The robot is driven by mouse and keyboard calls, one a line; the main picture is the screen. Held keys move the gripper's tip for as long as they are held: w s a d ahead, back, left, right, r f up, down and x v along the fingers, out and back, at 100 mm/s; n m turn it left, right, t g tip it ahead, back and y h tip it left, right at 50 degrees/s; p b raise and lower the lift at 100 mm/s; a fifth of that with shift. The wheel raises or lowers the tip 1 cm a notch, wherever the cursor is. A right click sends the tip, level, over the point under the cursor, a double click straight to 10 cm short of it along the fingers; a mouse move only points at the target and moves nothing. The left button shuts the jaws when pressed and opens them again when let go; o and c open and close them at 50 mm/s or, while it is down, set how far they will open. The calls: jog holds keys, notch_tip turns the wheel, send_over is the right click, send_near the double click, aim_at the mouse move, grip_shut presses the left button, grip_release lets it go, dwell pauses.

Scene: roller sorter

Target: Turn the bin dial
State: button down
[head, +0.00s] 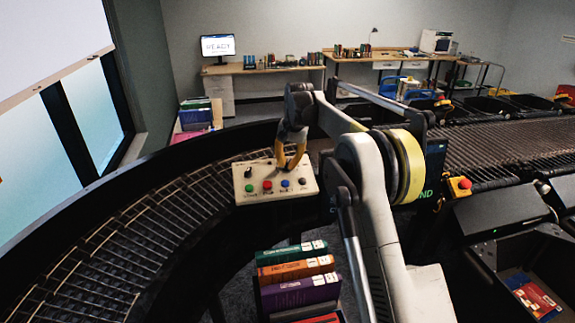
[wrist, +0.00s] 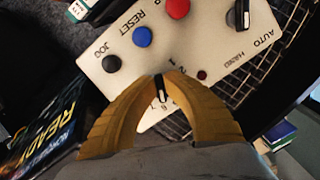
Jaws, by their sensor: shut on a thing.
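The pale control panel (head: 243,197) stands beside the curved conveyor. It also shows in the wrist view (wrist: 120,40), tilted in the picture. The bin dial (wrist: 158,84) is a small black knob with a light pointer mark, and a number 6 is printed close to it. My gripper (head: 291,168) reaches down onto the back part of the panel. In the wrist view my gripper (wrist: 162,88) has its two yellow fingers closed on the dial from either side. The fingertips hide most of the dial and part of its number ring. In the head view the dial is hidden behind the fingers.
The panel carries a red button (wrist: 177,8), a blue button (wrist: 142,36), a black JOG button (wrist: 111,63) and a black selector (wrist: 238,16) by AUTO. A book stack (head: 297,290) stands in front. The roller conveyor (head: 110,250) curves around the left.

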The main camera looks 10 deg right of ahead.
aim_at(292, 175)
jog(key=shift+m, duration=0.3)
jog(key=c, duration=1.5)
grip_release()
notch_tip(292, 175, up, 12)
jog(key=s+d, duration=0.1)
jog(key=s, duration=0.1)
jog(key=shift+d, duration=0.15)
jog(key=shift+f, duration=0.1)
